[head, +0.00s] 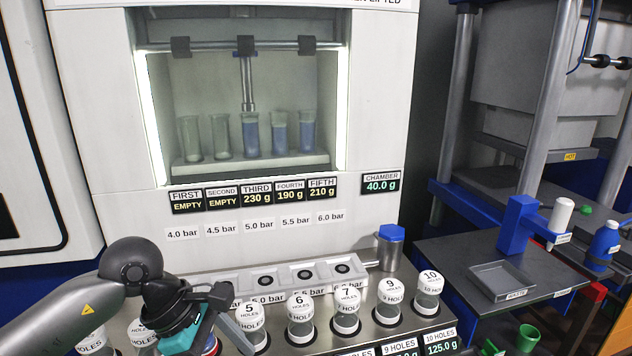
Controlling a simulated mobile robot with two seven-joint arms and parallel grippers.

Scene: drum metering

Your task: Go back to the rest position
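My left arm comes in from the left, with its dark wrist and teal-marked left gripper (205,318) over the left part of the metal bench (385,338). The gripper is in front of the row of white-capped jars, close to the 5 HOLES jar (251,322). Its fingers are seen from the side and overlap, so I cannot tell whether they are open or hold anything. It partly hides the jars behind it. My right gripper is not in view.
A lit chamber (245,95) holds several glasses, some with blue liquid. More capped jars, such as 10 HOLES (429,290), line the bench. A blue-capped cylinder (390,248) stands behind them.

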